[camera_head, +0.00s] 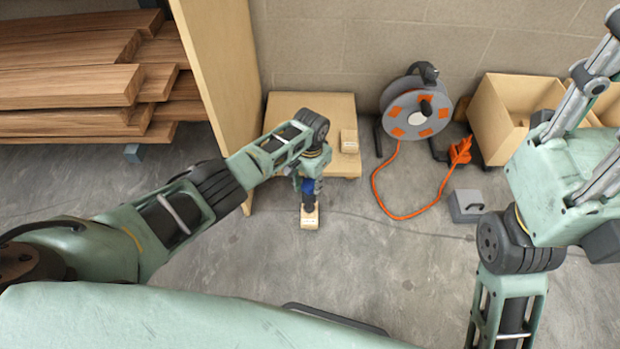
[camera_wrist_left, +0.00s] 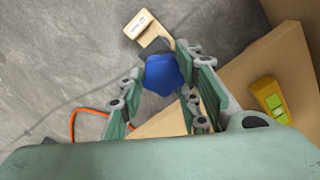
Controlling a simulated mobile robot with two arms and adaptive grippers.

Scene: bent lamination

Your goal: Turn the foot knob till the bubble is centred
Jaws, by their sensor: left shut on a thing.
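My left gripper (camera_head: 307,181) reaches down at the front of a low wooden platform and is shut on the blue foot knob (camera_head: 309,187). In the left wrist view the blue, lobed knob (camera_wrist_left: 162,76) sits between the fingers of the left gripper (camera_wrist_left: 165,80). A yellow spirit level (camera_wrist_left: 270,98) with a green part lies on the wooden platform (camera_wrist_left: 238,80) at the right. Its bubble is too small to make out. The arm hides the level in the head view. Of my right arm only links show, not the gripper.
A small wooden block (camera_head: 310,218) lies on the floor below the knob; another block (camera_head: 349,141) rests on the platform (camera_head: 280,105). A cable reel (camera_head: 415,108) with orange cord, a grey box (camera_head: 466,206) and a carton (camera_head: 500,115) stand right. Planks (camera_head: 70,85) are stacked left.

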